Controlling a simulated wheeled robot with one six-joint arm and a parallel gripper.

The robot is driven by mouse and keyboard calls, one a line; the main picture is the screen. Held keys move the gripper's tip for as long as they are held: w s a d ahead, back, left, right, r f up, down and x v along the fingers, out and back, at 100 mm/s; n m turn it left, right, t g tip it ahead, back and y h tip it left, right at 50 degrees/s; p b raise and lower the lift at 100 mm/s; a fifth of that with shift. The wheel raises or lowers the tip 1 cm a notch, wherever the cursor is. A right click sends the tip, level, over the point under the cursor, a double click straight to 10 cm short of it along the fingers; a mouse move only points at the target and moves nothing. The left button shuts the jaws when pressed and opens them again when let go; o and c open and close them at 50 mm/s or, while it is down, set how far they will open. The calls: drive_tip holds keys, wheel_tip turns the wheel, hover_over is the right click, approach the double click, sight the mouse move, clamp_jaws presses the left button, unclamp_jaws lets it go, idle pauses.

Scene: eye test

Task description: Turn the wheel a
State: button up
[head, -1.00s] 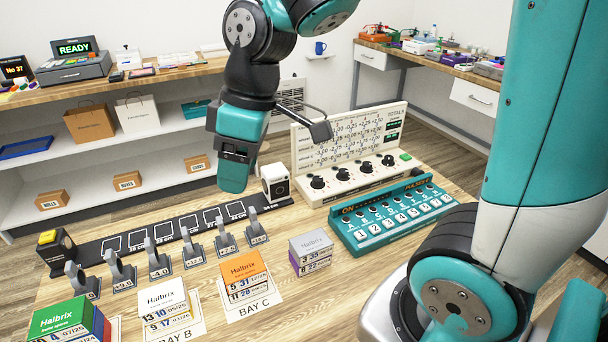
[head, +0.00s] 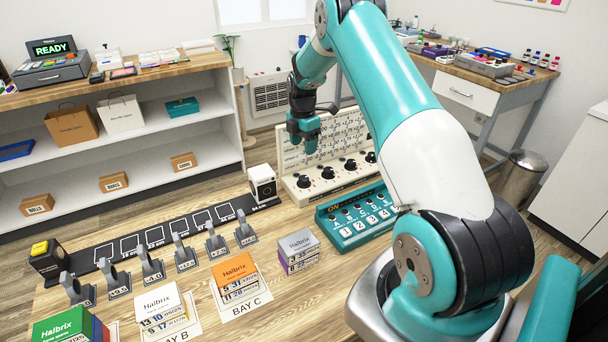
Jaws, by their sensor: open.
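A cream panel with a printed number board (head: 345,132) stands at the back of the table. Several black round knobs sit in a row on its sloped front; the leftmost knob (head: 303,182) is the closest to my gripper. I cannot read which of them is marked a. My gripper (head: 303,147) is open and empty, pointing down in front of the board's left end. It appears above the leftmost knob and apart from it. My arm crosses in front of the board's right part and hides some of it.
A teal panel (head: 352,240) with numbered white keys stands in front of the knobs. A white-faced block (head: 262,183) is left of the cream panel. Grey clips, including one (head: 245,231), and boxes, including an orange-topped one (head: 235,277), fill the table's front left.

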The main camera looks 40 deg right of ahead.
sight(304, 178)
wheel_tip(304, 178, down, 12)
drive_tip(key=shift+s+f+p, duration=0.1)
drive_tip(key=shift+f+p, duration=0.15)
drive_tip(key=shift+p, duration=1)
drive_tip(key=c, duration=0.9)
